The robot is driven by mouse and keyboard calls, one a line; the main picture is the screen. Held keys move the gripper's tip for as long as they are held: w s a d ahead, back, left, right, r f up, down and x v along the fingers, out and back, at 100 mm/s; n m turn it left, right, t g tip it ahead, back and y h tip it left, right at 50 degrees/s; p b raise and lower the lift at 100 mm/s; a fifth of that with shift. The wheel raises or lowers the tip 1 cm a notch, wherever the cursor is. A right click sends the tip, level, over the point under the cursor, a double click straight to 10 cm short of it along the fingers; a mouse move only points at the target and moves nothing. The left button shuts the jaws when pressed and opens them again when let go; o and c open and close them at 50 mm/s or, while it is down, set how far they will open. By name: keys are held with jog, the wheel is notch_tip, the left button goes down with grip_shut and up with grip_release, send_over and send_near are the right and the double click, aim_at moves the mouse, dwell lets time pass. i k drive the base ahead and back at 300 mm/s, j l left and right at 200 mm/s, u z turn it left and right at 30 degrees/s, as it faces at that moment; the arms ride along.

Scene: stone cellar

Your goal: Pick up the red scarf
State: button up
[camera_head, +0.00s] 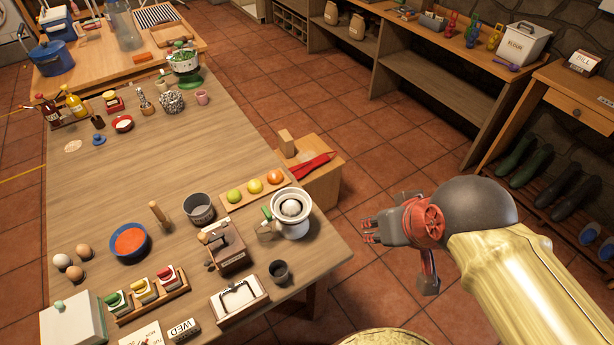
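A red, flat, elongated thing, apparently the red scarf (312,166), lies on a low wooden stand (322,187) just past the right edge of the long table. Its exact folds are too small to make out. My gripper (368,230) is to the right of the table, above the tiled floor, with its fingers pointing left. In the picture it is below and to the right of the scarf and clearly apart from it. No object shows in its fingers. Whether they are open or shut is too small to tell.
A wooden block (286,142) stands on the low stand by the scarf. The long table (130,180) is crowded along its near end; a white mortar-like vessel (291,214) sits near its right edge. Shelves (440,80) line the back wall. Tiled floor (385,170) between is clear.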

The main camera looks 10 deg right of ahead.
aim_at(298, 171)
jog(key=i+l+u, duration=0.15)
jog(key=l+u, duration=0.2)
jog(key=l, duration=0.4)
jog(key=i+l+u, duration=0.1)
jog(key=l+u, duration=0.25)
jog(key=l, duration=0.4)
jog(key=l+u, duration=0.35)
jog(key=l, duration=0.45)
jog(key=i+l+u, duration=0.65)
jog(key=l, duration=0.35)
jog(key=i+l+u, duration=0.2)
jog(key=l, duration=0.25)
jog(key=i+l, duration=0.2)
jog(key=i, duration=0.2)
